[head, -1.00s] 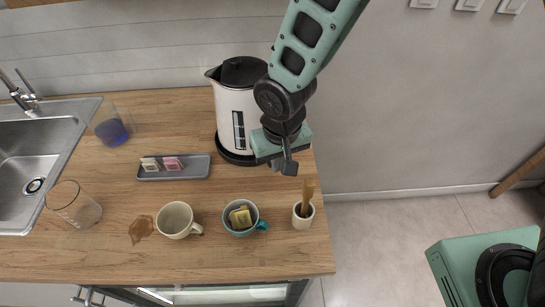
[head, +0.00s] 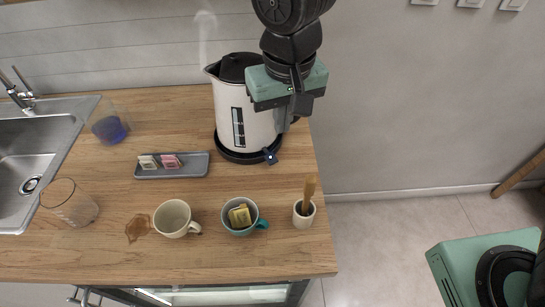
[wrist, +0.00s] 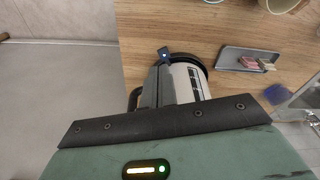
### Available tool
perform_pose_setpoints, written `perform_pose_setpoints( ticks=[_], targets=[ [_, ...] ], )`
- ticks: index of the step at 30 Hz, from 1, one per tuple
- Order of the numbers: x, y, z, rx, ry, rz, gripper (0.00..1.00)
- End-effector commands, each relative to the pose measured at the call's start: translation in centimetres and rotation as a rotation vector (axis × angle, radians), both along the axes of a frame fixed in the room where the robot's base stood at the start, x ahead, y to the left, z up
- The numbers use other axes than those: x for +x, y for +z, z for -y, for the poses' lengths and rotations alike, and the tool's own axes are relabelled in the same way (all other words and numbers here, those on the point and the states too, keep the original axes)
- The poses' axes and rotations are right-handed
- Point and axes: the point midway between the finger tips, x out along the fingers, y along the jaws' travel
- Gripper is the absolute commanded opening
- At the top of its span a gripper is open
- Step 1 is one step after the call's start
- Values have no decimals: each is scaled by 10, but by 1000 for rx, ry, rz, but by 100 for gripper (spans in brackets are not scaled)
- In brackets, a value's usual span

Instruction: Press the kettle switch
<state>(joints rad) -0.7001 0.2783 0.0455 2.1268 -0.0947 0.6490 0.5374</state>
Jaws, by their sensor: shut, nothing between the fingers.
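The white kettle (head: 233,115) with a black lid stands upright on its black base (head: 236,156) at the back of the counter. Its dark switch (head: 271,156) sticks out at the base's front right, with a small blue light. The switch (wrist: 164,54) and its lit light also show in the wrist view, just beyond my fingertips. My gripper (head: 285,123) is shut and empty, above the switch at the kettle's right side and apart from the switch. It hides part of the kettle's right side and handle. Faint steam rises above the spout.
A grey tray (head: 192,174) with small packets lies left of the base. A cream mug (head: 172,218), a teal cup (head: 232,228) with a yellow packet and a white pot (head: 303,220) with wooden sticks stand in front. Glasses and a sink (head: 45,150) are left.

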Motion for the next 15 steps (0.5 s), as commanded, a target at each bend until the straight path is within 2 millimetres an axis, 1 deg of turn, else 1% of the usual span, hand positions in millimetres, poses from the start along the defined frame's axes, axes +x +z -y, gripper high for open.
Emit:
perform_pose_setpoints(
  ticks=[1, 3, 6, 10, 15],
  targets=[
    [0, 10, 0, 4, 0, 4, 0],
    [-2, 22, 0, 4, 0, 3, 0],
    [-3, 35, 1, 3, 0, 2, 0],
    [-4, 44, 1, 1, 0, 1, 0],
    [-5, 47, 1, 0, 0, -1, 0]
  ],
)
